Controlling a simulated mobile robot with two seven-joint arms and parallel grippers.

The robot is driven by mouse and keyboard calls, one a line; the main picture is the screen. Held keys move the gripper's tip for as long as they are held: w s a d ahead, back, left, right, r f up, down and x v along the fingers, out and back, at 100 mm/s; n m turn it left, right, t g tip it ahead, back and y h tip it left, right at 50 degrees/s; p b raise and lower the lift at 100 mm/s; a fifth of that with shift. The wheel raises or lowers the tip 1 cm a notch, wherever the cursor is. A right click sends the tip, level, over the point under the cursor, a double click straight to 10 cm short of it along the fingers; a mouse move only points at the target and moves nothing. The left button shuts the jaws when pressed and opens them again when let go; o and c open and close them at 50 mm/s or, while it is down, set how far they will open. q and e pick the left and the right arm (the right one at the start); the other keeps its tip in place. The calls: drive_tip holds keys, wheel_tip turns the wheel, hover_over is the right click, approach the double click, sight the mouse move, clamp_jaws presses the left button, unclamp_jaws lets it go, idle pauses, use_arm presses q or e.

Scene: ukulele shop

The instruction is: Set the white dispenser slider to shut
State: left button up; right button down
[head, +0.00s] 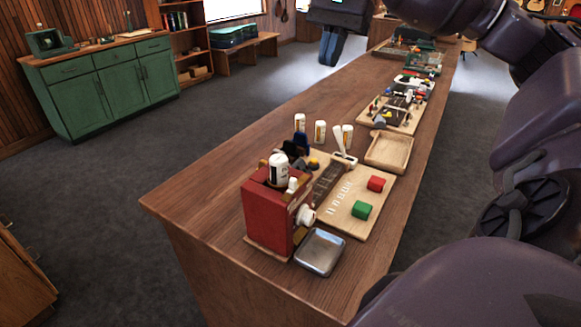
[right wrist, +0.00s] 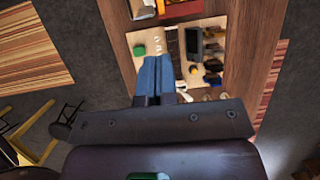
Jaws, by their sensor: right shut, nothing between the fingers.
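A red dispenser box (head: 270,212) stands at the near end of the long counter, with a white labelled cylinder (head: 279,168) on top. A small white piece (head: 292,185) sits on its upper edge and a round white knob (head: 305,214) on its right side. I cannot tell which is the slider, or its setting. Part of the red box (right wrist: 182,8) shows at the top of the right wrist view. My right gripper (head: 327,60) hangs high up, far from the box in the head view. Its blue fingers (right wrist: 154,62) are together and empty. My left gripper is out of view.
A metal tray (head: 320,252) lies beside the box. A wooden tray (head: 390,152) and several white bottles stand further back. The counter's left side is clear.

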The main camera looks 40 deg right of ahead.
wheel_tip(320, 180, down, 4)
drive_tip(key=b, duration=0.6)
approach(293, 184)
drive_tip(key=shift+g, duration=0.3)
drive_tip(key=d+f, duration=0.1)
drive_tip(key=f, duration=0.1)
drive_tip(key=w+d+f, duration=0.1)
drive_tip(key=f, duration=0.1)
drive_tip(key=w+d+f, duration=0.1)
drive_tip(key=f, duration=0.2)
drive_tip(key=shift+d, duration=0.1)
drive_tip(key=a, duration=0.1)
drive_tip(key=s+a, duration=0.1)
drive_tip(key=a, duration=0.1)
drive_tip(key=shift+r, duration=0.15)
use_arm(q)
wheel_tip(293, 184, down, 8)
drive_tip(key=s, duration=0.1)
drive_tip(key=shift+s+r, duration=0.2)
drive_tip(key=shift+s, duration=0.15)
use_arm(e)
drive_tip(key=shift+a, duration=0.35)
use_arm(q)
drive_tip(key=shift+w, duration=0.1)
